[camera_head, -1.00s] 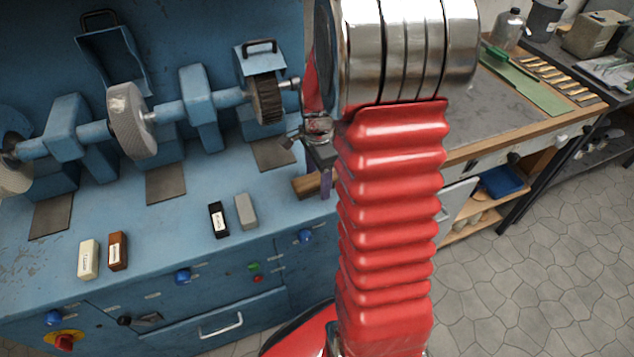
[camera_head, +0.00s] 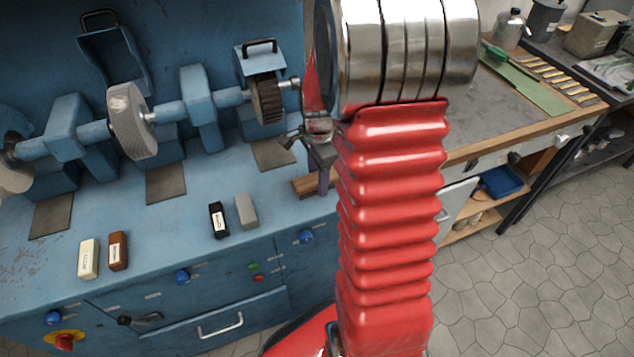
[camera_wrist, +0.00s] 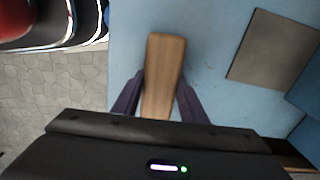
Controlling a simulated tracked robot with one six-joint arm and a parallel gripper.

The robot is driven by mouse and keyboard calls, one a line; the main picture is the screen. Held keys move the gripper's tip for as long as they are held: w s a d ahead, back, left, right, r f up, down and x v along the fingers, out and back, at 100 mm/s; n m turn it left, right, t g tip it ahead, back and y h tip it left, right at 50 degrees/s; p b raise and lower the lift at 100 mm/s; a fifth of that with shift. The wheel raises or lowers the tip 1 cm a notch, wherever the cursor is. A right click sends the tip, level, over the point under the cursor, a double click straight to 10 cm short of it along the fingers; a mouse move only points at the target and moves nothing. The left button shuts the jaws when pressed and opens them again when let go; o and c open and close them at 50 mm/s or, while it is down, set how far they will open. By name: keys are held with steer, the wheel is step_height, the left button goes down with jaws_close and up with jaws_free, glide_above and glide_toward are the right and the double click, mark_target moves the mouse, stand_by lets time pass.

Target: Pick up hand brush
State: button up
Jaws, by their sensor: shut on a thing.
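The hand brush (camera_wrist: 164,65) shows in the wrist view as a plain wooden block with a rounded end, lying over the blue bench top. My gripper (camera_wrist: 160,92) has its two purple fingers on either side of the wood, shut on it. In the head view, the wooden end of the brush (camera_head: 304,187) shows beside the finger of my gripper (camera_head: 323,181), at the right edge of the blue bench. The rest of the brush is hidden behind my red arm, and its bristles are not visible.
The blue bench carries a grinding machine with a wheel (camera_head: 131,120) and a wire brush wheel (camera_head: 267,98). Black (camera_head: 218,220) and grey (camera_head: 246,211) blocks lie left of my gripper. White (camera_head: 88,258) and brown (camera_head: 118,250) blocks lie further left. Bench space between them is clear.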

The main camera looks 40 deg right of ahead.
steer(key=shift+c, duration=1)
steer(key=shift+r, duration=0.1)
step_height(320, 180, up, 10)
steer(key=shift+f, duration=0.1)
steer(key=o, duration=0.6)
steer(key=shift+c, duration=0.2)
steer(key=c, duration=0.4)
steer(key=shift+a, duration=0.1)
